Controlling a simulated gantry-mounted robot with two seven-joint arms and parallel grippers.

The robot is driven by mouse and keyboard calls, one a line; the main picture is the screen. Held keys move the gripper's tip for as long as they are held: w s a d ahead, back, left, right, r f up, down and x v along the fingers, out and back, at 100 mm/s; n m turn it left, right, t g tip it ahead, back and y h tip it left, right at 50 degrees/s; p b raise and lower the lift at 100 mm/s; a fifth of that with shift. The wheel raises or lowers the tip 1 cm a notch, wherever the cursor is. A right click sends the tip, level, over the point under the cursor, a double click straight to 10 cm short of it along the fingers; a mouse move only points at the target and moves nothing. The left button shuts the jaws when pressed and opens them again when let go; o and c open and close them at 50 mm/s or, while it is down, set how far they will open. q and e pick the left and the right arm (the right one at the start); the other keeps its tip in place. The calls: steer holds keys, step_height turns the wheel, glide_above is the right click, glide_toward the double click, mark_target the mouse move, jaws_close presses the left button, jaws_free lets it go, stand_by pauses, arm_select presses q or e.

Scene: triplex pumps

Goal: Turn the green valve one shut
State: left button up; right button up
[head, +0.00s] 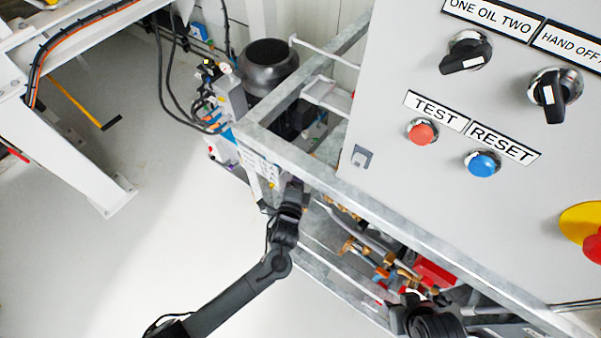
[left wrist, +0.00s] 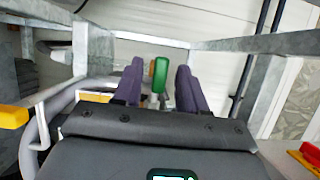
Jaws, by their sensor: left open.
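The green valve handle (left wrist: 160,75) is upright in the left wrist view, between the two purple-grey fingers of my left gripper (left wrist: 160,88). The fingers are apart, with a gap visible on each side of the handle. I cannot tell how far ahead of the fingertips the handle lies. In the head view my left gripper (head: 296,187) reaches in at the frame's left end, and the green handle is hidden there. My right arm's dark end (head: 430,318) shows at the bottom right; its fingers cannot be made out.
Galvanised frame bars (head: 270,150) surround the left gripper. A grey control panel (head: 390,190) with knobs and buttons stands at the right. Brass fittings and pipes (head: 355,247) lie inside the frame. The floor (head: 110,250) at the left is clear.

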arm_select(q)
steer(key=s+a+p, duration=0.1)
steer(key=s+p, duration=0.1)
steer(key=s, duration=0.8)
steer(key=shift+s+a+p, duration=0.25)
steer(key=shift+p, duration=0.05)
